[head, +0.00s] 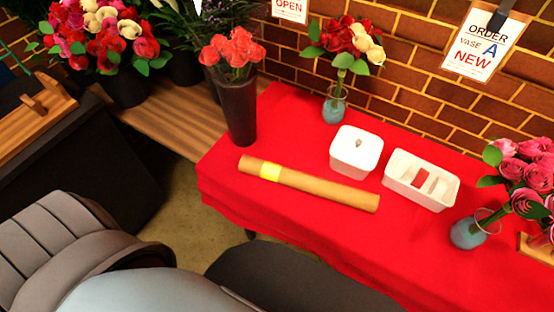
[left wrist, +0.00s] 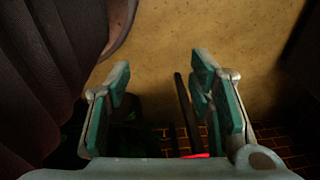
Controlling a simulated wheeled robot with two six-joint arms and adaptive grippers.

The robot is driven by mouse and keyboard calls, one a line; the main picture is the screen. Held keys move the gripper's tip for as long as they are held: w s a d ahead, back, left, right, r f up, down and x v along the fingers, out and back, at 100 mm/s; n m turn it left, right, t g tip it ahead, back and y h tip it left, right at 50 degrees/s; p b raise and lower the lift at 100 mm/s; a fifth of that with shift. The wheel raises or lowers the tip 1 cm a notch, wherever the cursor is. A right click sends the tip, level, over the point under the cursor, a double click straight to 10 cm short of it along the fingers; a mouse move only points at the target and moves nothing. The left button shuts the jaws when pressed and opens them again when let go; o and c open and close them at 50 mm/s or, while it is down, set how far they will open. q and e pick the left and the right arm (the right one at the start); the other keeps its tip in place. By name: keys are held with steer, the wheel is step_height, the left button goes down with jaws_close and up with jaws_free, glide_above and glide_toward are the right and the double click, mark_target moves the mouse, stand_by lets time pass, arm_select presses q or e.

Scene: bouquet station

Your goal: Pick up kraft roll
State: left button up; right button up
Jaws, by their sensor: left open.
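The kraft roll (head: 320,188) is a long brown tube with a yellow band near its left end. In the head view it lies on the red-covered table (head: 290,240), slanting slightly down to the right, close to the front edge. My left gripper (left wrist: 162,95) shows only in the left wrist view, with its green-padded fingers wide apart and nothing between them. The kraft roll cannot be made out in that view. My right gripper is in neither view.
Behind the roll stand a dark vase of red flowers (head: 241,115), a white lidded box (head: 356,155) and a white divided tray (head: 408,192). A glass vase (head: 468,234) with pink roses is at right. A brick wall (head: 400,60) backs the table. Cloth before the roll is clear.

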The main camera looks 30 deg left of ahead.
arm_select(q)
steer(key=o, duration=0.5)
steer(key=shift+m+t, duration=0.7)
steer(key=shift+t, duration=0.2)
steer(key=w+a+b, duration=0.1)
steer(key=w, duration=0.3)
steer(key=w+a+b, duration=0.1)
steer(key=w, duration=0.3)
steer(key=w+a+b, duration=0.1)
steer(key=w+b, duration=0.1)
steer(key=w, duration=0.3)
steer(key=shift+a+r, duration=0.4)
steer(key=m+t+h+b, duration=0.4)
steer(key=m+h+b, duration=0.45)
steer(key=m, duration=0.75)
glide_toward(300, 181)
steer(key=shift+h, duration=0.85)
steer(key=x, duration=0.3)
steer(key=p+x, duration=0.1)
steer(key=x, duration=0.3)
steer(key=a+f+x, duration=0.1)
steer(key=x, duration=0.3)
steer(key=shift+w+d, duration=0.1)
steer(key=shift+w, duration=0.05)
jaws_close()
